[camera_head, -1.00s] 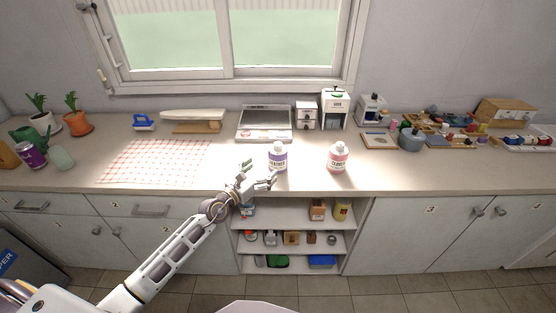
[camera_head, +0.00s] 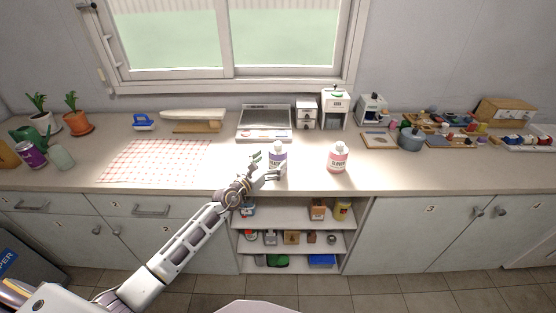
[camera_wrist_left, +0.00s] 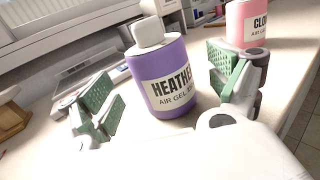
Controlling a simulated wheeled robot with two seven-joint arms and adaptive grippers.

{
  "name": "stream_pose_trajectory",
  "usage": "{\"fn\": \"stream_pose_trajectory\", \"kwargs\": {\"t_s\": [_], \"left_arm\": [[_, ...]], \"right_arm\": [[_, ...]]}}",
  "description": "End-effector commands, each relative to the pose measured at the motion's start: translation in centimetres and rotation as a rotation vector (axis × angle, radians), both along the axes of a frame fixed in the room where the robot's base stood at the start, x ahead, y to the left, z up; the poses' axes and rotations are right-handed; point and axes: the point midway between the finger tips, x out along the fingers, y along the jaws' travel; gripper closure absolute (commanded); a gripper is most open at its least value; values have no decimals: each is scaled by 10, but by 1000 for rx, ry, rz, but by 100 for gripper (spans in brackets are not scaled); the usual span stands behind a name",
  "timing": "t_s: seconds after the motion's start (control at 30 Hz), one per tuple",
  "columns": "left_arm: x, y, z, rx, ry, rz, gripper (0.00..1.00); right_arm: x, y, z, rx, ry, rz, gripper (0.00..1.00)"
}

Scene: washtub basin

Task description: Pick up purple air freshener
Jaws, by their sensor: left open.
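The purple air freshener (camera_head: 278,156) is an upright bottle with a white cap on the counter, near the front edge. In the left wrist view, the purple bottle (camera_wrist_left: 160,75) shows its "HEATHER" label between the green finger pads. My left gripper (camera_head: 264,167) is open, with its fingers at the left and front of the bottle. In the left wrist view, the open left gripper (camera_wrist_left: 165,100) has a finger on each side of the bottle, with a clear gap at the left one. My right gripper is not in view.
A pink air freshener (camera_head: 337,158) stands to the right of the purple one, and it also shows in the left wrist view (camera_wrist_left: 246,22). A scale-like tray (camera_head: 264,122) lies behind. A checkered cloth (camera_head: 153,162) lies to the left. Open shelves (camera_head: 290,225) are below the counter edge.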

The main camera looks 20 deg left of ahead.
Motion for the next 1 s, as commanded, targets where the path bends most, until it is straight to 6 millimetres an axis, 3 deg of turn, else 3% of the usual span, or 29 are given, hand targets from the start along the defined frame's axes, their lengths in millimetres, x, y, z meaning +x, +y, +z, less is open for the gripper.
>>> {"fn": "stream_pose_trajectory", "kwargs": {"t_s": [0.37, 1.0], "left_arm": [[4, -1, 1, 0, -1, 0, 9], [44, -15, 2, 0, -2, 1, 9]], "right_arm": [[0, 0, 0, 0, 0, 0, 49], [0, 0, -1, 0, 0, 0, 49]]}}
